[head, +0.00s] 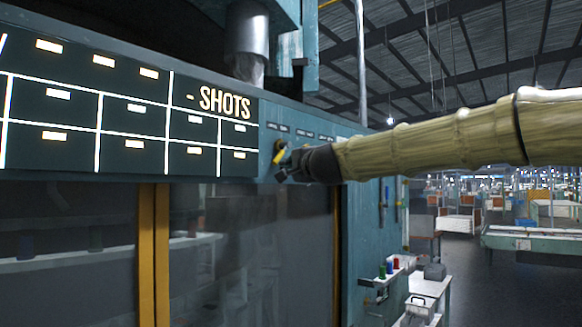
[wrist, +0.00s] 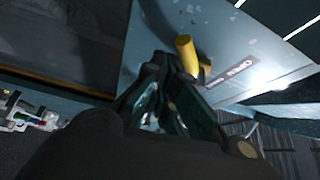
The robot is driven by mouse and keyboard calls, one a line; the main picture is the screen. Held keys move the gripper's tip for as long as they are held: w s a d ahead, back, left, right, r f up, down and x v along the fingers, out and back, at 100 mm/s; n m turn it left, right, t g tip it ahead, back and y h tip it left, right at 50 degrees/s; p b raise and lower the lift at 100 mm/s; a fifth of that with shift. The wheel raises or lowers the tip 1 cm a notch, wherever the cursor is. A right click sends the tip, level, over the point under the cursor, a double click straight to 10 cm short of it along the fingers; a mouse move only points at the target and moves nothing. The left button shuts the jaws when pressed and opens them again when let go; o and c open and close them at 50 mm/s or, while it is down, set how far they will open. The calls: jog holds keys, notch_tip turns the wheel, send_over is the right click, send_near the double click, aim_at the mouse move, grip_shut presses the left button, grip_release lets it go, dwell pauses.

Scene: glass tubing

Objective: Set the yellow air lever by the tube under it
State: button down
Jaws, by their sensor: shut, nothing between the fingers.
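The yellow lever (head: 279,157) sits on the blue-green machine panel, just right of the dark board. In the wrist view the yellow lever (wrist: 187,55) stands out from the panel just beyond my fingertips. My gripper (head: 283,168) is shut and empty, right at the lever in the head view. In the wrist view my gripper (wrist: 168,85) has its fingers together close to the lever's base side; I cannot tell whether they touch it. The lever's mount is partly hidden by my gripper. I cannot make out a tube under the lever.
A dark board marked "SHOTS" (head: 225,103) fills the left of the machine front. Dark windows with a yellow post (head: 154,255) lie below. A small shelf with coloured spools (head: 390,267) stands at the lower right. The aisle (head: 480,280) on the right is open floor.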

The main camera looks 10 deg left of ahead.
notch_tip(320, 180, down, 3)
jog(key=w+d+b, duration=0.2)
jog(key=s+d+r+b, duration=0.2)
jog(key=s+d+r, duration=0.2)
jog(key=s, duration=0.3)
jog(key=shift+s+d+b, duration=0.15)
jog(key=shift+d+b, duration=0.15)
jog(key=shift+d, duration=0.6)
